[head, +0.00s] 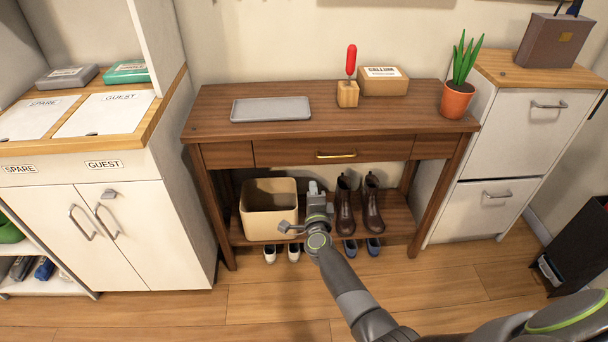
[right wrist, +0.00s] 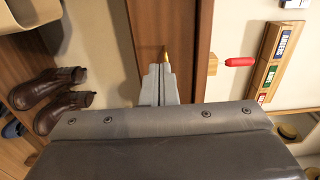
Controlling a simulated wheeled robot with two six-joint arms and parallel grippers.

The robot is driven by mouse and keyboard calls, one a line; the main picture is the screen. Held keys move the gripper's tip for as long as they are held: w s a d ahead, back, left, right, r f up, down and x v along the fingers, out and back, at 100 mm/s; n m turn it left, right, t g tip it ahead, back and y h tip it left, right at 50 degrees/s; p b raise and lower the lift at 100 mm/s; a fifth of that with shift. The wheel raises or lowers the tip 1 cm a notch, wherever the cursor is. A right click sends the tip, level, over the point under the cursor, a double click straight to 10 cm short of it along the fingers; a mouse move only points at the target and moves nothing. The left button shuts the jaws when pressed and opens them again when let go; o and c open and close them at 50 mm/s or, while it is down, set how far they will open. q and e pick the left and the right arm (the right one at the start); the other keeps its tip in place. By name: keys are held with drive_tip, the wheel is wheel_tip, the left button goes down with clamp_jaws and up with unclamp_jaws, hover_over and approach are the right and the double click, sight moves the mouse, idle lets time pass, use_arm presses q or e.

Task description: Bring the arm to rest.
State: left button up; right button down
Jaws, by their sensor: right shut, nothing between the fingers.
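My right gripper (head: 314,187) is shut and empty in front of the brown console table (head: 215,118), below its drawer (head: 280,152). The drawer is closed and has a brass handle (head: 336,155). In the right wrist view, the shut fingers (right wrist: 161,70) point at the table front, and part of the brass handle (right wrist: 163,54) shows just past their tips. I cannot tell whether they touch it. My right arm reaches in from the bottom right. My left gripper is not in view.
A beige bin (head: 268,215) and brown boots (head: 373,205) stand on the low shelf near my right gripper. A grey tray (head: 270,109), a red-handled tool (head: 351,60) and a potted plant (head: 457,100) are on top. The wooden floor (head: 265,305) in front is clear.

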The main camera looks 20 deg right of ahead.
drive_tip(key=s+d+f+n+g+y+p, duration=0.2)
drive_tip(key=s+f+n+g+y+p, duration=0.35)
drive_tip(key=s+f+n, duration=1.4)
drive_tip(key=s+d+f+g+p, duration=0.1)
drive_tip(key=s+f+g, duration=0.2)
drive_tip(key=s, duration=1)
drive_tip(key=s+d+f+g+h+p, duration=0.1)
drive_tip(key=s+f+g, duration=0.3)
drive_tip(key=s, duration=0.9)
drive_tip(key=s+d+f+n+g+p, duration=0.1)
drive_tip(key=s+f+g, duration=0.2)
drive_tip(key=s, duration=1)
wheel_tip(320, 180, down, 4)
drive_tip(key=shift+d+r+g, duration=0.15)
drive_tip(key=shift+d+g, duration=0.05)
drive_tip(key=shift+g, duration=0.15)
drive_tip(key=shift+h, duration=0.25)
